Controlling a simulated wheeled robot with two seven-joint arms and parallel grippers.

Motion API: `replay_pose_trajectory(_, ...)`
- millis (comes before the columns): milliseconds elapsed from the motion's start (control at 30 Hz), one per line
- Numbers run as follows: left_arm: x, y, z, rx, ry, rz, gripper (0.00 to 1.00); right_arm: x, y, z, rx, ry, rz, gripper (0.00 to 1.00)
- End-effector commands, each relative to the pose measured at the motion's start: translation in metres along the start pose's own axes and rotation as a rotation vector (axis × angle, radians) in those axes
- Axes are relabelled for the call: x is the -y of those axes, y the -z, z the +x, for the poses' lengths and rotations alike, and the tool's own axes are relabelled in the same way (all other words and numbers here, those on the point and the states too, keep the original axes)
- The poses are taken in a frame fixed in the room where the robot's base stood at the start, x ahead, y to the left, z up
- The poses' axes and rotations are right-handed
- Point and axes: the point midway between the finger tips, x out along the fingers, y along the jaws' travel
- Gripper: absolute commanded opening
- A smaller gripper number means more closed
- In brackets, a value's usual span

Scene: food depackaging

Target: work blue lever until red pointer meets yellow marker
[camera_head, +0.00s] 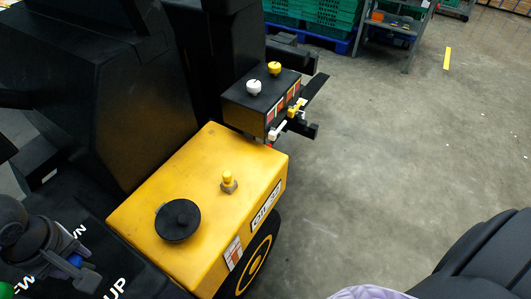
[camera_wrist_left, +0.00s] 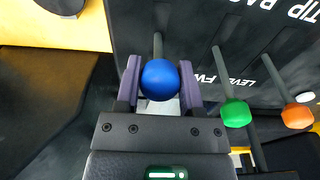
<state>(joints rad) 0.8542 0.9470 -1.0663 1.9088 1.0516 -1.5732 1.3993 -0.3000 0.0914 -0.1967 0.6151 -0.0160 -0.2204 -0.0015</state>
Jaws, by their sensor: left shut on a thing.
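The blue lever shows in the left wrist view as a round blue knob (camera_wrist_left: 160,80) on a dark rod, sitting between two purple fingers. My left gripper (camera_wrist_left: 160,88) is shut on this knob. In the head view my left gripper (camera_head: 78,264) is at the lower left edge, over a black panel with white lettering, and only a bit of blue shows there. I cannot make out a red pointer or a yellow marker with certainty. A black box (camera_head: 243,101) with small red and white panels and yellow parts stands beyond the yellow housing. My right gripper is not in view.
A green knob (camera_wrist_left: 236,113) and an orange knob (camera_wrist_left: 297,116) on similar rods stand right of the blue one. A yellow housing (camera_head: 140,208) with a black cap (camera_head: 178,220) lies right of my left gripper. Open concrete floor (camera_head: 400,140) fills the right.

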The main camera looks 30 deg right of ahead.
Motion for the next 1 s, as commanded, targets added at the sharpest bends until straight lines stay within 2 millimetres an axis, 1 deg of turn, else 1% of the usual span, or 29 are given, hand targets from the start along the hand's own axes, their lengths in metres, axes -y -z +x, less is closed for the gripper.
replay_pose_trajectory(467,0.0,0.001,0.0,0.001,0.0,0.0,0.21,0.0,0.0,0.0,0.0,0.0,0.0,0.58)
replay_pose_trajectory(533,0.0,0.008,-0.002,0.0,0.0,-0.002,0.22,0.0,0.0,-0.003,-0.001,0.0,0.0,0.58)
replay_pose_trajectory(633,0.0,0.027,-0.003,0.0,0.0,-0.005,0.22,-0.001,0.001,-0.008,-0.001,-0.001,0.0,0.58)
replay_pose_trajectory(733,0.0,0.042,-0.003,-0.001,0.0,-0.003,0.22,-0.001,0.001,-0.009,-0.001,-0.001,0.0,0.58)
replay_pose_trajectory(833,0.0,0.049,-0.002,0.0,0.0,-0.001,0.21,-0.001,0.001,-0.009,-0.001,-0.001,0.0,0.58)
replay_pose_trajectory(1000,0.0,0.049,-0.002,-0.001,-0.001,0.0,0.21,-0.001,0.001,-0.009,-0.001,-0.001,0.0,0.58)
